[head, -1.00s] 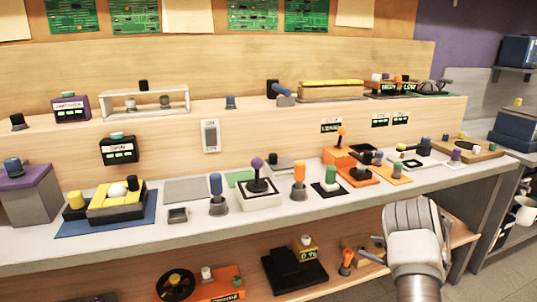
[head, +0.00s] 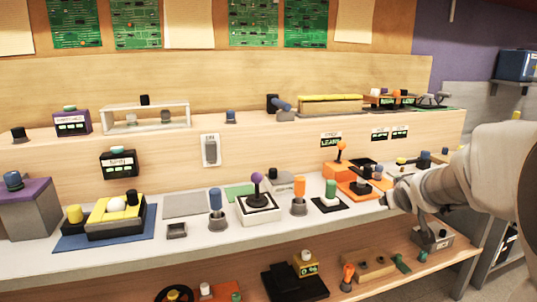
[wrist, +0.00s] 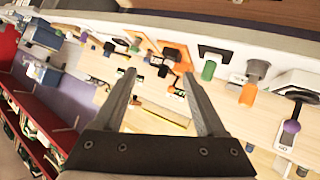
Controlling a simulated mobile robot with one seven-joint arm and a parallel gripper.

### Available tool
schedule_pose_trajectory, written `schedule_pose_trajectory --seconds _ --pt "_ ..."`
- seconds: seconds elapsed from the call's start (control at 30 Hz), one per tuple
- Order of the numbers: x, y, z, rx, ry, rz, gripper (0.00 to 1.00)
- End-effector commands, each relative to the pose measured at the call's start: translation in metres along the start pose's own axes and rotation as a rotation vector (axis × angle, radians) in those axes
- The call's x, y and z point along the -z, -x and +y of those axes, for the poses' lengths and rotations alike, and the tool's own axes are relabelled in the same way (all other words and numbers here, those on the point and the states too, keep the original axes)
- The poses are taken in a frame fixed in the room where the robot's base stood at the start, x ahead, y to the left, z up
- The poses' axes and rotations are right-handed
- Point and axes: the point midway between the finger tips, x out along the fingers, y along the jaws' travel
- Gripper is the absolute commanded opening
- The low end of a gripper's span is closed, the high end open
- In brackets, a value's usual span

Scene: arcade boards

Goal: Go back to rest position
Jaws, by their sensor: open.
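My gripper shows in the wrist view (wrist: 157,76) with its two dark fingers spread apart and nothing between them. In the head view my gripper (head: 386,202) reaches in from the right, held over the front right part of the workbench. My pale arm comes in from the right edge and hides part of the bench's right end. In the wrist view the bench appears tilted, with its controls beyond the fingers.
The grey bench top (head: 130,252) holds a purple-topped joystick (head: 257,190), a blue-handled lever (head: 216,205), an orange-handled lever (head: 299,193) and an orange joystick box (head: 345,170). A yellow-and-black button box (head: 115,214) stands left. A lower shelf holds more controls.

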Motion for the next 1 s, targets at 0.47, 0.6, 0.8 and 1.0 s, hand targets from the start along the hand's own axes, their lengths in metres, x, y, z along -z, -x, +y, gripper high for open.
schedule_pose_trajectory --seconds 0.47,0.6,0.8,1.0 --pt "-0.083 0.180 -0.078 0.157 -0.120 -0.288 0.73" --pt "-0.117 0.224 -0.102 0.220 -0.121 -0.368 0.73" --pt "-0.163 0.274 -0.129 0.300 -0.106 -0.464 0.73" --pt "-0.127 0.302 -0.116 0.305 -0.105 -0.478 0.73"
